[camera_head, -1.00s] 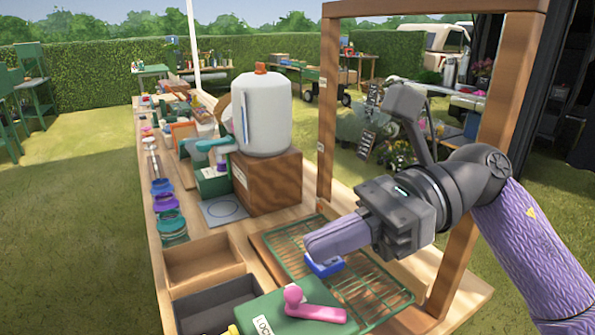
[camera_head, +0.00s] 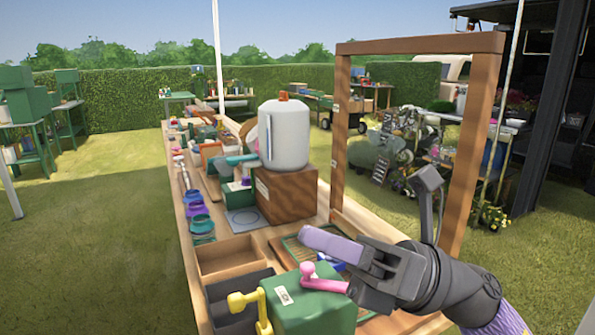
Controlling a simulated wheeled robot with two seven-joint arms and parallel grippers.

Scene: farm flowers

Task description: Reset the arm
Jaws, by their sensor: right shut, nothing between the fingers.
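My right gripper (camera_head: 318,241) comes in from the lower right of the head view. Its lavender fingers are shut and point left, with nothing visible between them. It is above the green wire rack (camera_head: 292,246) on the bench. A small blue object (camera_head: 331,259) shows just below the fingers, on or over the rack; I cannot tell whether they touch. My left gripper is not in view.
A wooden frame (camera_head: 340,135) stands upright behind my right arm. A white tank (camera_head: 284,135) sits on a brown wooden block (camera_head: 287,194). Open trays (camera_head: 225,254) and several jars (camera_head: 198,218) line the bench's left side. Grass left of the bench is clear.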

